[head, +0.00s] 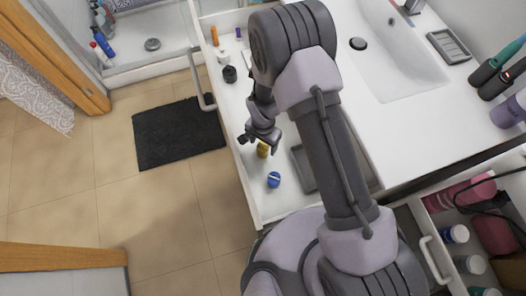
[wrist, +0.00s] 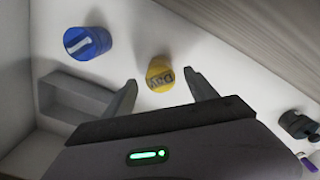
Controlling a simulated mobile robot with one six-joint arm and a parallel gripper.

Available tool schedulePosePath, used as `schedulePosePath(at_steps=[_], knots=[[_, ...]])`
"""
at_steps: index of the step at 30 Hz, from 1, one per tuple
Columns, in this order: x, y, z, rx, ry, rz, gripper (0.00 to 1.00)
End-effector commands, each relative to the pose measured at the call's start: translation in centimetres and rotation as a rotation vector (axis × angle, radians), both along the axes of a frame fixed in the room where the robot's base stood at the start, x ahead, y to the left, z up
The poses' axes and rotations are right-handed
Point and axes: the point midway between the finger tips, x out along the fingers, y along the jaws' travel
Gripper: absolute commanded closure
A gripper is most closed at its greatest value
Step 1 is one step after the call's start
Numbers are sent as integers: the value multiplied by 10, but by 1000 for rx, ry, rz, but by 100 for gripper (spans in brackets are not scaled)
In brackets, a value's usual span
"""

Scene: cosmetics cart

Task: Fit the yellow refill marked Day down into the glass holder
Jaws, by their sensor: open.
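The yellow refill (wrist: 160,74), with "Day" on its side, stands on the white surface of the open drawer in the wrist view. It also shows in the head view (head: 263,149), just below my gripper. My gripper (head: 260,139) is open and empty; in the wrist view its two fingertips (wrist: 161,82) appear on either side of the yellow refill, and I cannot tell how far above it they are. A blue refill (wrist: 88,42) with a pale mark stands apart, to the left. I cannot make out the glass holder for sure in either view.
A grey tray (wrist: 72,100) lies left of my gripper in the wrist view. A dark jar (head: 230,74), a small white item (head: 223,57) and an orange item (head: 214,36) stand farther up the drawer. The sink counter (head: 440,125) is to the right.

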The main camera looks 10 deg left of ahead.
Motion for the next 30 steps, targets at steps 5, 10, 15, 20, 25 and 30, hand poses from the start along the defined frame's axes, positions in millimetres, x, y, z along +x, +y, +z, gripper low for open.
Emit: schedulePosePath(at_steps=[5,10,15,20,25,30], knots=[[0,0,-4,1,-1,0,33],[0,0,-4,1,0,0,59],[0,0,-4,1,0,0,92],[0,0,-3,1,0,0,100],[0,0,1,1,-1,0,100],[0,0,32,1,-1,0,100]])
